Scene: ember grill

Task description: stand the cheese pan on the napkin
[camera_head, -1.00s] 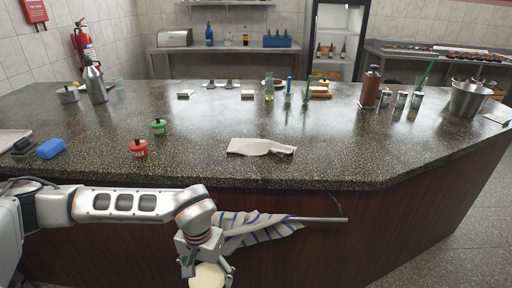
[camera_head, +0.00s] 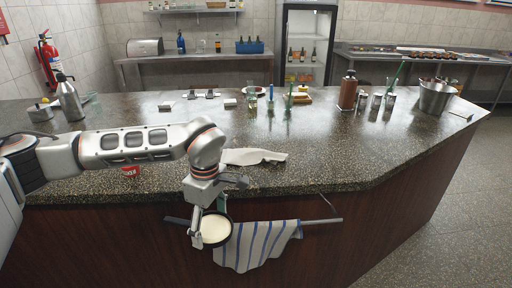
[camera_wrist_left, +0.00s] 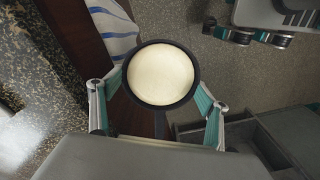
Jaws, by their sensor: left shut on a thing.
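The cheese pan (camera_head: 216,229) is a small, round, dark-rimmed pan with a smooth cream-coloured filling. My left gripper (camera_head: 209,218) is shut on it and holds it in front of the counter, below the level of the top. In the left wrist view the pan (camera_wrist_left: 161,75) sits between the two fingers of the gripper (camera_wrist_left: 157,108), its filling facing the camera. The napkin (camera_head: 255,157) is a rumpled off-white cloth lying on the counter near its front edge, above and right of the pan in the picture. My right gripper is out of view.
A striped towel (camera_head: 256,246) hangs from a rail (camera_head: 320,221) on the counter front, close beside the pan. A red pot (camera_head: 131,171) is partly hidden behind my left arm. The counter (camera_head: 330,165) is clear right of the napkin. Bottles and cups stand farther back.

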